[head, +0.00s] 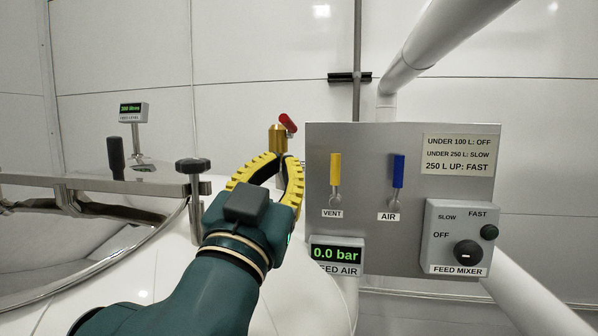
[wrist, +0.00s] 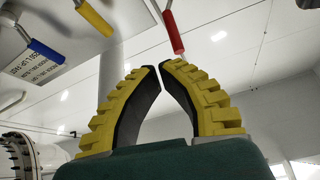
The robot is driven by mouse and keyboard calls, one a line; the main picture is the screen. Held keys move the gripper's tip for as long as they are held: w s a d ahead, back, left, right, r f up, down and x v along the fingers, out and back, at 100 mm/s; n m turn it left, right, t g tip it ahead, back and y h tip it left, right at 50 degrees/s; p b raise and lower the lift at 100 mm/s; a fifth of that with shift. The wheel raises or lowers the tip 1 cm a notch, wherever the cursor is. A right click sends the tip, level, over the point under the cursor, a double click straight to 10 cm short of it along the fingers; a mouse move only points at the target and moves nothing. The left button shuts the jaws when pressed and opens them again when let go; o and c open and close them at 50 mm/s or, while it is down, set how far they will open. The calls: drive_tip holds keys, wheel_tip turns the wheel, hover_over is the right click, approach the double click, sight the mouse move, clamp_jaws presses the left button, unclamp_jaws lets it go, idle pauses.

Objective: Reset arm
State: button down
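My gripper (head: 283,158) has yellow ribbed fingers with dark inner pads. In the wrist view (wrist: 158,66) the fingertips curve together and nearly meet, with nothing visible held between them. In the head view the fingers stand in front of a brass valve (head: 278,139) with a red handle (head: 288,123). The red handle also shows in the wrist view (wrist: 173,34), just beyond the fingertips; whether they touch it is hard to tell.
A grey panel (head: 410,135) to the right carries a yellow VENT lever (head: 335,168), a blue AIR lever (head: 398,171) and the FEED MIXER knob (head: 467,253). The feed air display (head: 336,254) reads 0.0 bar. A tank lid (head: 70,240) with a black clamp knob (head: 193,166) lies left.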

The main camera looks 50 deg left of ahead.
idle(0.3)
drive_tip(key=w+d+f+m+t+h+p, duration=0.1)
drive_tip(key=w+d+f+m+h+p, duration=0.25)
drive_tip(key=d, duration=0.65)
drive_tip(key=w+d+m+t+h+p, duration=0.1)
drive_tip(key=w+d+t+h+p, duration=0.1)
drive_tip(key=w+d+h, duration=0.6)
drive_tip(key=s+d+f+m+h+p, duration=0.1)
drive_tip(key=s+d+f, duration=0.15)
drive_tip(key=d, duration=0.55)
drive_tip(key=s+d+f+m+h+p, duration=0.1)
drive_tip(key=s+d+h, duration=0.15)
drive_tip(key=d, duration=0.55)
drive_tip(key=s+d+f+p, duration=0.1)
drive_tip(key=s+d+p, duration=0.15)
drive_tip(key=d, duration=0.55)
drive_tip(key=s+a+f+n+b, duration=0.1)
drive_tip(key=s+f+b, duration=0.1)
drive_tip(key=f+b, duration=2.1)
drive_tip(key=s+a+f+b, duration=0.1)
drive_tip(key=s+f+b, duration=0.1)
drive_tip(key=f+b, duration=2.1)
drive_tip(key=shift+s+f+n+y+b, duration=0.15)
drive_tip(key=shift+f+n+y+b, duration=0.25)
drive_tip(key=shift+b, duration=0.75)
